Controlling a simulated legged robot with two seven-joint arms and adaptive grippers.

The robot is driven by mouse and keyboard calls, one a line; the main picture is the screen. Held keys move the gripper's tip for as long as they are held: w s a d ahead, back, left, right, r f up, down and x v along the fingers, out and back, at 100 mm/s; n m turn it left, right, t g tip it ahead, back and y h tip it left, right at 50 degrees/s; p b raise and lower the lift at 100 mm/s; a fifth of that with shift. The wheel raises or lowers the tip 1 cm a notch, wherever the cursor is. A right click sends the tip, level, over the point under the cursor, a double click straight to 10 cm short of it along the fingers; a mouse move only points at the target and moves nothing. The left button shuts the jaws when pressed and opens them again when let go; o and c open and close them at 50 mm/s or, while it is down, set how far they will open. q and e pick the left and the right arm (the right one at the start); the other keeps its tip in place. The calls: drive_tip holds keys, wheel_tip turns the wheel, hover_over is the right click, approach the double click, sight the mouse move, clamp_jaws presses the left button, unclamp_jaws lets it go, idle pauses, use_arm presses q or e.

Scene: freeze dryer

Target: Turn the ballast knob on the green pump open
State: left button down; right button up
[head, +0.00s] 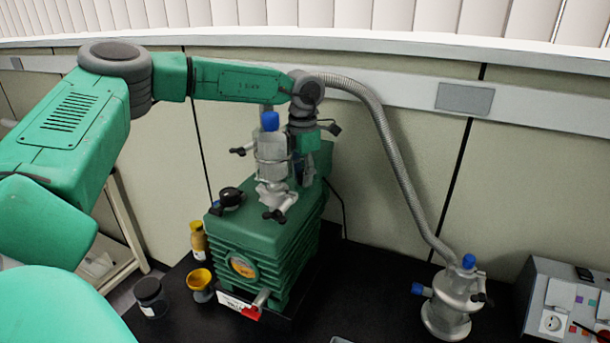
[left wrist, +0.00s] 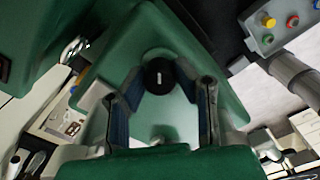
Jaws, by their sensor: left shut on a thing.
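The green pump (head: 262,240) stands on the dark bench with its ribbed side towards me. My left gripper (head: 303,165) reaches down over the back part of its top, partly hidden behind a clear and metal trap with a blue cap (head: 270,150). In the left wrist view, the round black knob (left wrist: 158,76) with a white mark sits on the pump's green top. The blue-padded fingers of my left gripper (left wrist: 160,84) are closed around its sides. The knob is hidden in the head view. My right gripper is not in view.
A black cap (head: 230,197) is on the pump's top. A ribbed hose (head: 390,150) runs down to a metal trap (head: 448,305) at the right. A grey control box (head: 565,305) stands far right. A dark jar (head: 150,297) and yellow funnel (head: 200,279) are left of the pump.

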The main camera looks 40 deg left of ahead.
use_arm(q)
drive_tip(key=shift+a, duration=0.2)
drive_tip(key=m, duration=0.3)
drive_tip(key=shift+d, duration=0.2)
drive_tip(key=m, duration=0.6)
drive_tip(key=shift+w+a, duration=0.1)
drive_tip(key=m, duration=0.4)
drive_tip(key=shift+r+m, duration=0.1)
drive_tip(key=shift+m, duration=0.3)
drive_tip(key=m, duration=0.4)
